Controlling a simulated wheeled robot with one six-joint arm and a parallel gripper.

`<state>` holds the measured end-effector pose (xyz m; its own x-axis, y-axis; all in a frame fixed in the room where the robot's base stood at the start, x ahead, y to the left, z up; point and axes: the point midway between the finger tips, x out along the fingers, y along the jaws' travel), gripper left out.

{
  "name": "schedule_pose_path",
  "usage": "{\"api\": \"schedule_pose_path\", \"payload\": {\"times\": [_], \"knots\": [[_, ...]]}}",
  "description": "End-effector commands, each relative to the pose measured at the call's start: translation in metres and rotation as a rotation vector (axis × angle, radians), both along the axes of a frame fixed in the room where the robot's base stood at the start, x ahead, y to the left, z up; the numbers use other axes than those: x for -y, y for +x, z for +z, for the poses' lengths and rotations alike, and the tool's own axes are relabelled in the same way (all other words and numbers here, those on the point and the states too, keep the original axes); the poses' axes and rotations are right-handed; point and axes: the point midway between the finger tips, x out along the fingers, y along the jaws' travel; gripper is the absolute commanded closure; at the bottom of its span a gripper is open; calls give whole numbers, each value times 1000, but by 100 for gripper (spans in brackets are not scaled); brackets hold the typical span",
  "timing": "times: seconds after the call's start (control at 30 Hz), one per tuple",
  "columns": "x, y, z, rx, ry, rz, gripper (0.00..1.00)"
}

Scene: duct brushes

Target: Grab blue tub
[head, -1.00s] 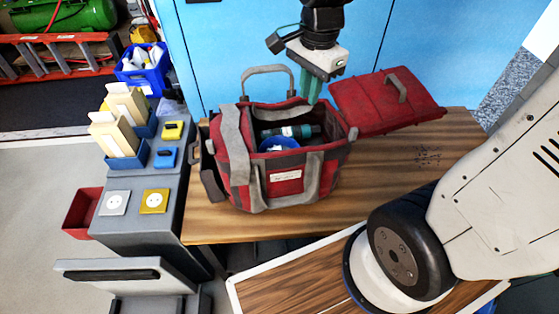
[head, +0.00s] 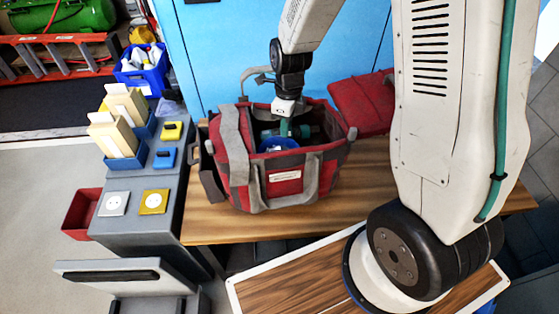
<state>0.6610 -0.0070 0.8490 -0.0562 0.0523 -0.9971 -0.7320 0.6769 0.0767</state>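The blue tub (head: 274,146) is inside the open red and grey tool bag (head: 328,168) on the wooden table, with only its upper part showing above the bag's front wall. My gripper (head: 284,131) points down into the bag, right at the tub's back rim. Its green fingers are partly hidden by the tub and the bag. I cannot tell whether they touch the tub or how far apart they are. A dark and teal cylindrical thing (head: 303,132) lies in the bag just right of my gripper.
The bag's red lid (head: 360,103) is folded back to the right, partly behind my arm. The bag's grey handles and side walls stand around the opening. A grey stand (head: 128,200) with boxes and sockets is at left. The wooden table (head: 225,226) is clear in front.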

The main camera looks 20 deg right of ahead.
Motion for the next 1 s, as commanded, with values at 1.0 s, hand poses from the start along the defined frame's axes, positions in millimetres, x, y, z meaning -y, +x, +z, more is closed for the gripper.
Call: {"api": "schedule_pose_path", "payload": {"times": [1.0], "knots": [[0, -6, -35, 0, 0, 2, 100]]}}
